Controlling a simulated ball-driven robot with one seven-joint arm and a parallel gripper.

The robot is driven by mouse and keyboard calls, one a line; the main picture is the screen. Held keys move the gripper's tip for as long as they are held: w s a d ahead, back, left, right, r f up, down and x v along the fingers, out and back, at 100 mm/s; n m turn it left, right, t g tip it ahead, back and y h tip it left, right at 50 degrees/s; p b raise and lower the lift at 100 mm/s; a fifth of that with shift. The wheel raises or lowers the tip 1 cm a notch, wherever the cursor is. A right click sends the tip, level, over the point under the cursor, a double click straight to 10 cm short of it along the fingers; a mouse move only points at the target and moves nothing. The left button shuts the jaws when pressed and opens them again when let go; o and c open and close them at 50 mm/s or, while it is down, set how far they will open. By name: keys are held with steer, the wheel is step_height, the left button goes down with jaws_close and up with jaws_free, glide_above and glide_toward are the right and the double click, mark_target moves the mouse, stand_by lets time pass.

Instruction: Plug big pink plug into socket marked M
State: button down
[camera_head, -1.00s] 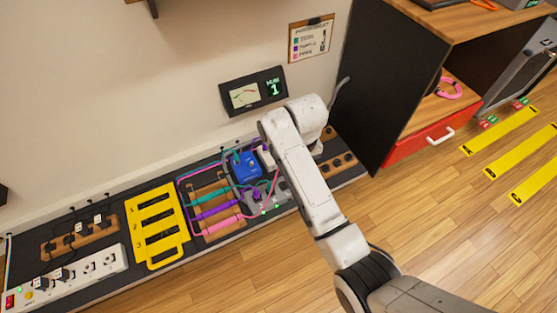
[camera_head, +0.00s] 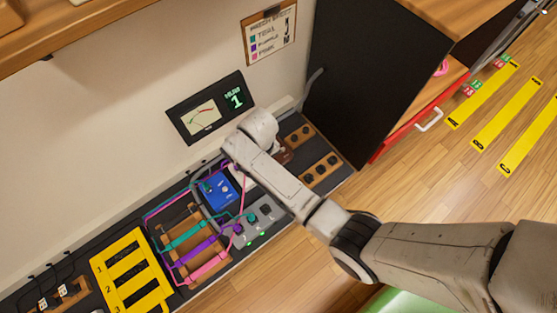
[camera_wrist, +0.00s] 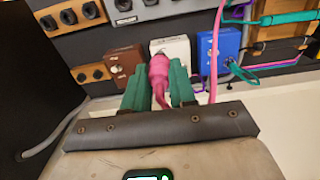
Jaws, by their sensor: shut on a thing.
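The big pink plug (camera_wrist: 158,76) is pinched between the two green fingers of my gripper (camera_wrist: 157,92) in the wrist view. Its far end overlaps the front of a white box (camera_wrist: 178,49); I cannot tell whether it is inserted or only in front. A pink cable (camera_wrist: 217,50) runs at its right. A brown box (camera_wrist: 124,65) stands left of the white box and a blue box (camera_wrist: 222,45) stands right. The blue box (camera_head: 219,190) also shows in the head view, where my arm hides the gripper and plug. No M marking is readable.
Wooden socket blocks (camera_wrist: 68,17) lie beyond the brown box. A rack with teal, purple and pink cables (camera_head: 205,252) and a yellow numbered frame (camera_head: 130,272) lie along the wall. A meter panel (camera_head: 207,107) reads 1. A black cabinet side (camera_head: 362,75) stands right.

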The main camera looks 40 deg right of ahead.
steer(key=s+d+f, duration=0.1)
steer(key=s+f, duration=0.5)
steer(key=f, duration=0.3)
steer(key=shift+s+f+b, duration=0.2)
steer(key=shift+b, duration=0.2)
steer(key=shift+f, duration=0.1)
steer(key=shift+f+b, duration=4)
steer(key=shift+b, duration=0.1)
steer(key=c, duration=0.8)
jaws_free()
steer(key=shift+c, duration=0.2)
step_height(320, 180, up, 11)
steer(key=p, duration=0.5)
